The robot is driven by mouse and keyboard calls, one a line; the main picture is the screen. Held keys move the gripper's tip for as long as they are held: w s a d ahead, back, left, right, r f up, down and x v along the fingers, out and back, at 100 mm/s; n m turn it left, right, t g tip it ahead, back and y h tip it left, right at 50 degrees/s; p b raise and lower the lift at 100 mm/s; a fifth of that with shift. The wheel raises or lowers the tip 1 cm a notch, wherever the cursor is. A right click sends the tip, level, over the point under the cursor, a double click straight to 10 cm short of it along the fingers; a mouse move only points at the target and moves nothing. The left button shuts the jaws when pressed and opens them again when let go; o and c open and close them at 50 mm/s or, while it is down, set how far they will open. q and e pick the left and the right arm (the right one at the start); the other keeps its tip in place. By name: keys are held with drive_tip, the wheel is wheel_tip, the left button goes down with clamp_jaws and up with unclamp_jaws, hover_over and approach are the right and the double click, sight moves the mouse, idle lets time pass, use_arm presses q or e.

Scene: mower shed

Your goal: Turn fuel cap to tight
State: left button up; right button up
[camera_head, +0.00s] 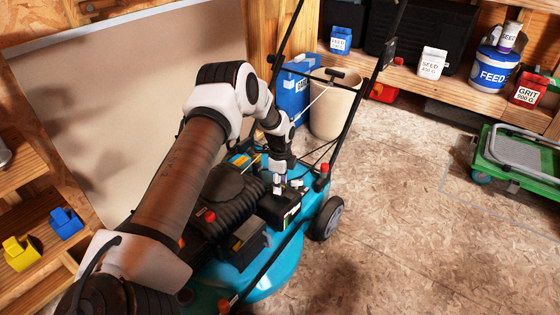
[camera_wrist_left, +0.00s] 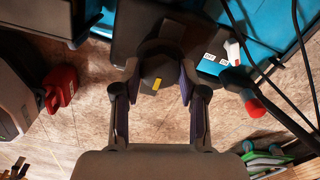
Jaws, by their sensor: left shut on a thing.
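The teal and black mower (camera_head: 265,277) stands on the shed floor in the head view. My left gripper (camera_head: 279,185) reaches down onto a black housing (camera_head: 286,208) on the mower's near right side. In the left wrist view, the dark round fuel cap (camera_wrist_left: 154,72) with a yellow mark on it sits between the two fingers of my left gripper (camera_wrist_left: 158,88), which is shut on it. The cap itself is hidden by the gripper in the head view. I cannot read a tight mark in either view. My right gripper is not in view.
The mower's handle bars (camera_head: 350,125) and thin cables rise close to my left wrist. A beige bin (camera_head: 334,108) and a blue container (camera_head: 292,97) stand behind. A green cart (camera_head: 515,160) is at the right. The floor right of the mower is clear.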

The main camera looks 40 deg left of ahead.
use_arm(q)
drive_tip(key=shift+m, duration=0.3)
drive_tip(key=o, duration=1.1)
drive_tip(key=shift+f, duration=0.1)
drive_tip(key=shift+o, duration=0.2)
wheel_tip(320, 180, up, 12)
